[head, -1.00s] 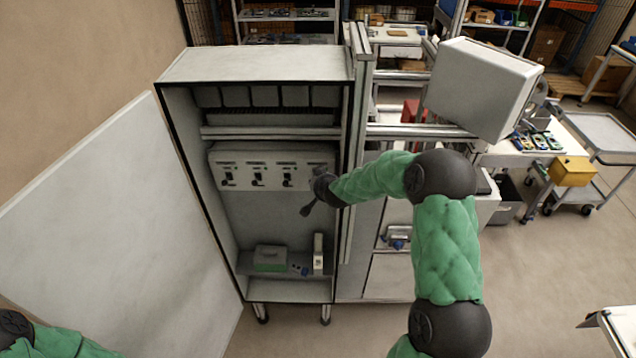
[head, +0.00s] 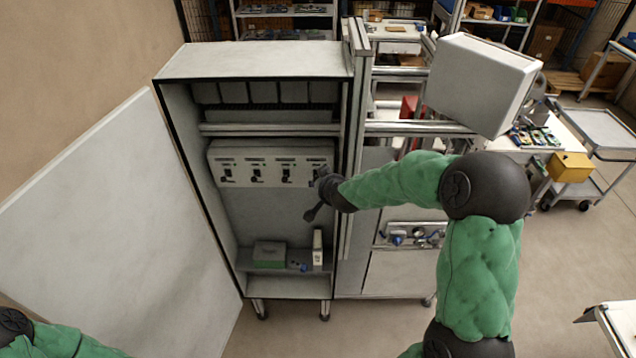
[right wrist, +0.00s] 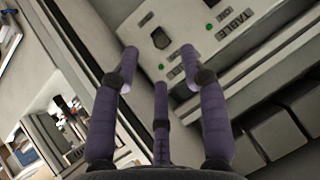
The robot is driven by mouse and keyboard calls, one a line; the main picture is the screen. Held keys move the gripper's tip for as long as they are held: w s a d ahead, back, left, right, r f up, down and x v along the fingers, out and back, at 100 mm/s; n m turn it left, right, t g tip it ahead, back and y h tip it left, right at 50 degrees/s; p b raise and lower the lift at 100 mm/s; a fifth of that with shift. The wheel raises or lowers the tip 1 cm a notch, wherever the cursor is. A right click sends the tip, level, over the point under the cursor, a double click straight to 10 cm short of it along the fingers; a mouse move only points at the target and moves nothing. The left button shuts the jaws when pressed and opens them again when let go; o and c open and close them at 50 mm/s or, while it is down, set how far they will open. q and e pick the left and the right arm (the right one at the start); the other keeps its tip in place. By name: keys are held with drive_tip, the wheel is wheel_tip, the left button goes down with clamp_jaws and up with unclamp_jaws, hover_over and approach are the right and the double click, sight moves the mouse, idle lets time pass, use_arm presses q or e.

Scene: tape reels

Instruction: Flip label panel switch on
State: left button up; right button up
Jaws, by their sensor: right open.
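A pale switch panel (head: 240,160) with a row of several black switches hangs inside the open cabinet. Its labels are too small to read in the head view. My right gripper (head: 315,193) is at the panel's right end, beside the rightmost switch. In the right wrist view my right gripper (right wrist: 160,64) is open and empty, its purple fingers spread in front of the panel (right wrist: 185,50). A black switch (right wrist: 160,38) shows just beyond and between the fingertips; its position is unclear. Lettering like "TABLE" is beside another switch at the top edge. My left gripper is out of view.
The cabinet's right post (head: 352,150) stands close to my right forearm. A green-fronted box (head: 270,254) and a white upright block (head: 317,250) sit on the lower shelf. The open cabinet door (head: 100,220) fills the left side.

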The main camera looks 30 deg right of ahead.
drive_tip(key=v, duration=0.3)
drive_tip(key=shift+s+a+r, duration=0.15)
drive_tip(key=shift+s, duration=0.1)
idle(0.4)
drive_tip(key=s+a+f+n+g+y+b, duration=0.15)
drive_tip(key=s+a+f+b, duration=0.45)
drive_tip(key=f, duration=1)
drive_tip(key=s+a+f+n+g+y+b, duration=0.1)
drive_tip(key=s+a+f+g+y+b, duration=0.15)
drive_tip(key=a+f+b, duration=0.95)
drive_tip(key=s+a+f+n+g+y+b, duration=0.1)
drive_tip(key=s+f+g+b, duration=0.3)
drive_tip(key=f, duration=1.7)
drive_tip(key=s+a+f+g+b, duration=0.1)
drive_tip(key=s+a+f+b, duration=0.2)
drive_tip(key=s+f, duration=0.3)
drive_tip(key=s+a+f+y+b, duration=0.1)
drive_tip(key=s+a+f+b, duration=0.3)
drive_tip(key=s+f, duration=0.2)
drive_tip(key=shift+s+f+g+b, duration=0.2)
drive_tip(key=shift+f+g+b, duration=0.1)
drive_tip(key=shift+f+g, duration=0.15)
drive_tip(key=shift+a, duration=0.1)
drive_tip(key=shift+c, duration=0.5)
drive_tip(key=shift+a, duration=0.1)
